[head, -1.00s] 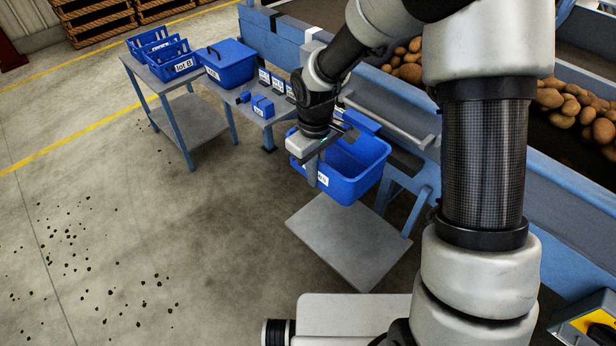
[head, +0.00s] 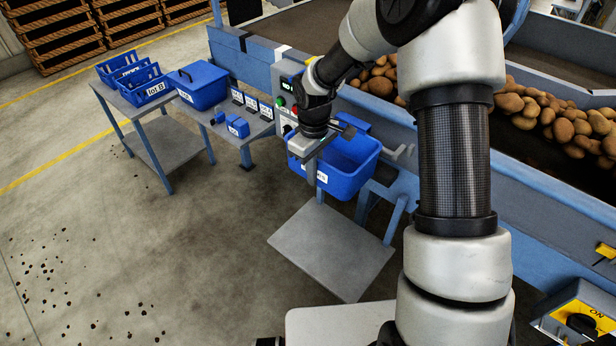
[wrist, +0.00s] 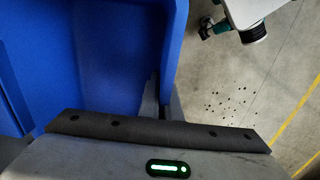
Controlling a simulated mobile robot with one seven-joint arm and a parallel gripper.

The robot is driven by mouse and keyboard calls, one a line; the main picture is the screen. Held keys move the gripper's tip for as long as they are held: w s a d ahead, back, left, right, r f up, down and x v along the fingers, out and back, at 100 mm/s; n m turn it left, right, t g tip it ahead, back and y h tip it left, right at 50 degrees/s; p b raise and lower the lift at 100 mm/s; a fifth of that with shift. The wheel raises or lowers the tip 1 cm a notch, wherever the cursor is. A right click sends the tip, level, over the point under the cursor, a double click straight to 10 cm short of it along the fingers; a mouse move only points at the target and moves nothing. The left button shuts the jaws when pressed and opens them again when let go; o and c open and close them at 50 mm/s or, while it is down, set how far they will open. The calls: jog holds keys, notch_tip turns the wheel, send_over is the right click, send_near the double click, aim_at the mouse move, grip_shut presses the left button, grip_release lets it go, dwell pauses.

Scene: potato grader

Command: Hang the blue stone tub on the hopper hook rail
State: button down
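The blue stone tub (head: 355,172) hangs upright in the air in the head view, above a low grey platform and in front of the hopper side. My gripper (head: 312,160) is shut on its near-left wall, beside a white label. In the wrist view the fingers (wrist: 162,100) pinch the blue tub wall (wrist: 115,60). The hook rail (head: 402,152) is a grey bar on the hopper side, behind the tub. Only its right end shows clearly; the tub and arm hide the rest. I cannot tell whether tub and rail touch.
A grey platform (head: 330,255) lies below the tub. To the left, a side table (head: 222,127) bears a lidded blue box (head: 200,87) and small blue parts. Blue crates (head: 140,80) stand on another table. Potatoes (head: 550,115) lie in the hopper. Open floor spreads at left.

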jog(key=shift+w+d, duration=0.3)
jog(key=shift+w, duration=0.05)
jog(key=shift+f+b, duration=1.15)
jog(key=shift+f, duration=0.55)
jog(key=c, duration=1.9)
grip_release()
jog(key=shift+s, duration=0.1)
